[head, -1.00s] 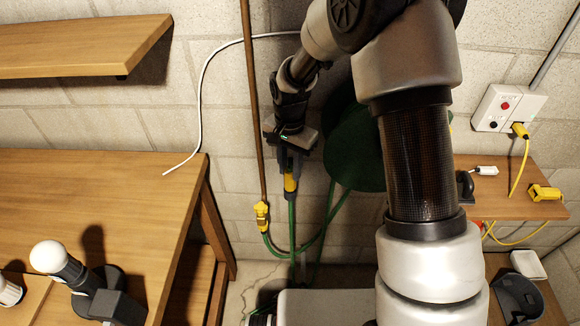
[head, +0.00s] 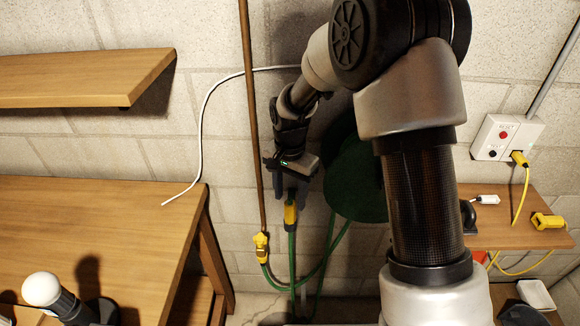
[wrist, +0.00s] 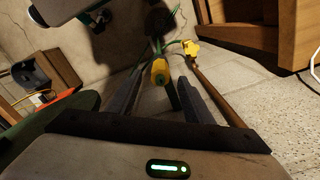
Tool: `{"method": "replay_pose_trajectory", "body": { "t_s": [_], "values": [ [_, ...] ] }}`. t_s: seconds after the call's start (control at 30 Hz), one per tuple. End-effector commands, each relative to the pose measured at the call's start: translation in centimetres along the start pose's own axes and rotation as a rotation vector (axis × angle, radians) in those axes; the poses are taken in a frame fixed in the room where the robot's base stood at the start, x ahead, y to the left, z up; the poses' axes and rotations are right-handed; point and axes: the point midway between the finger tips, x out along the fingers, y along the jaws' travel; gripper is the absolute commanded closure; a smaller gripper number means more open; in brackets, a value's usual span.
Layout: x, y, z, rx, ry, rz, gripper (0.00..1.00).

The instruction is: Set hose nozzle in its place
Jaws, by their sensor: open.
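The hose nozzle (head: 291,214), yellow and dark with a green hose below it, stands upright in front of the block wall, left of the round green hose reel (head: 352,185). My gripper (head: 290,200) points down over the nozzle, with its fingers spread on either side. In the wrist view, the yellow nozzle end (wrist: 159,72) lies between the two open fingers (wrist: 158,88), with a gap visible on each side. The nozzle's upper part is partly hidden by my gripper, and I cannot tell what supports it.
A brown pipe (head: 249,120) with a yellow valve (head: 261,245) runs close left of my gripper. A wooden table (head: 100,225) and shelf (head: 80,78) are at left. A small shelf (head: 520,235) with yellow-corded items is at right.

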Motion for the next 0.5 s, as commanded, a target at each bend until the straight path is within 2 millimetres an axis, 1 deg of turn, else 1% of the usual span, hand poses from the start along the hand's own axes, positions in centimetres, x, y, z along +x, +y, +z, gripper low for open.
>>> {"method": "replay_pose_trajectory", "body": {
  "t_s": [0.03, 0.3, 0.5],
  "values": [
    [-1.3, -0.1, -0.1, 0.000, 0.004, -0.004, 0.54],
    [-8.0, -0.1, -0.1, 0.000, 0.005, -0.005, 0.54],
    [-12.3, -0.1, -0.1, 0.001, 0.002, -0.003, 0.54]
  ]
}}
